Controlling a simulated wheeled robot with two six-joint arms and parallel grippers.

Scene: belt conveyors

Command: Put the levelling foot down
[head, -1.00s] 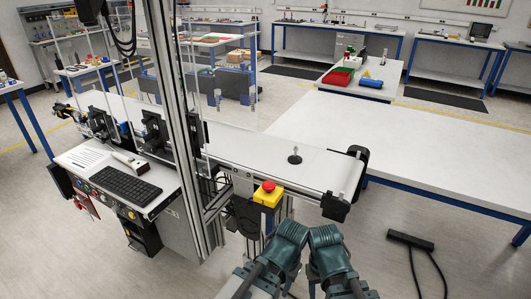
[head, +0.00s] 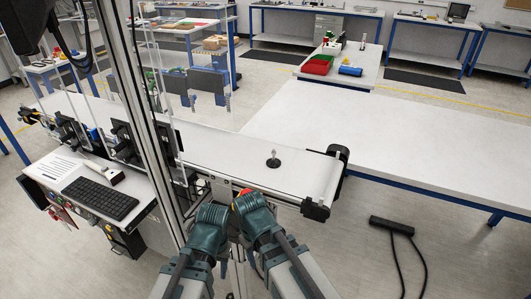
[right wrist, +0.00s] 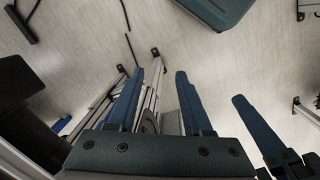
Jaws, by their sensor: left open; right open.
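The levelling foot (head: 273,160) stands upright on the white belt of the conveyor (head: 225,155), near its right end. It has a dark round base and a thin pale stem, and no gripper touches it. My left gripper (head: 223,267) hangs low in front of the conveyor, open and apart from the foot. My right gripper (head: 252,262) is beside it, pointing down and largely hidden by its arm. In the right wrist view the right gripper (right wrist: 158,95) is open, with two blue fingers apart and only floor and frame parts between and beyond them.
A keyboard (head: 101,198) lies on the control desk left of the upright post (head: 140,120). A red stop button (head: 243,192) is mostly hidden behind my arms. A large white table (head: 400,140) with clear room stands behind and right; a red bin (head: 318,65) is farther back.

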